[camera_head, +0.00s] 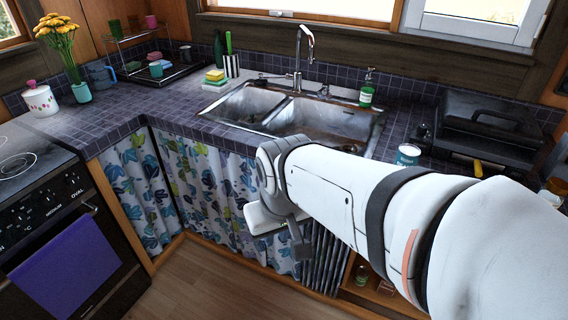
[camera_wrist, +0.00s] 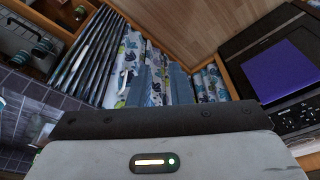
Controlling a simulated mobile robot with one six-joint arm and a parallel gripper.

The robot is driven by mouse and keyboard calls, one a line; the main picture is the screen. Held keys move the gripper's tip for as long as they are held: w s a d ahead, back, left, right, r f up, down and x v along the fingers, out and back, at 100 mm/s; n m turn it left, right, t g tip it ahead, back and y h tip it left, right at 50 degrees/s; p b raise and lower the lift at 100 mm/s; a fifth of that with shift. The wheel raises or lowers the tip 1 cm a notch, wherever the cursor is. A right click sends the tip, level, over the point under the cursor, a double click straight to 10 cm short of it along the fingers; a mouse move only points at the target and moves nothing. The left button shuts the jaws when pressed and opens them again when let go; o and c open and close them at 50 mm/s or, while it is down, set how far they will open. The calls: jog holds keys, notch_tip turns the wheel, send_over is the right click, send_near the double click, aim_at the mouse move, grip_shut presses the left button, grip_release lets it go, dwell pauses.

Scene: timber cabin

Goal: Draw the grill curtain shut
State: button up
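The grill curtain, dark with pale stripes (camera_head: 326,262), hangs bunched in narrow folds below the counter under the grill. Its folds also show at the upper left of the wrist view (camera_wrist: 90,58). Right of it in the head view, the shelf opening (camera_head: 375,292) is uncovered. My gripper (camera_head: 299,243) is in front of the cabinet, just left of the striped folds, over the floral curtain (camera_head: 215,185).
The black grill (camera_head: 490,125) stands on the tiled counter at the right, with a can (camera_head: 408,154) near the edge. The stove (camera_head: 50,210) with a purple towel is at the left. The wooden floor (camera_head: 215,292) in front is clear.

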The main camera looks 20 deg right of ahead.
jog(key=w+d+f+m+t+b, duration=0.1)
jog(key=w+f+m+t+b, duration=0.2)
jog(key=w+f+b, duration=0.55)
jog(key=w+d+f+m+t+b, duration=0.15)
jog(key=w+f+t, duration=0.3)
jog(key=w, duration=0.85)
jog(key=w+d+f+m+h+b, duration=0.6)
jog(key=d+f+h, duration=0.1)
jog(key=d+f, duration=0.25)
jog(key=s+d+f+m+g+h+b, duration=0.6)
jog(key=s+d+f+g+h+b, duration=0.25)
jog(key=d+f+h, duration=0.35)
jog(key=shift+y, duration=0.5)
jog(key=d, duration=0.4)
jog(key=d+b, duration=0.1)
jog(key=d, duration=0.2)
jog(key=shift+w+f, duration=0.1)
jog(key=shift+f, duration=0.2)
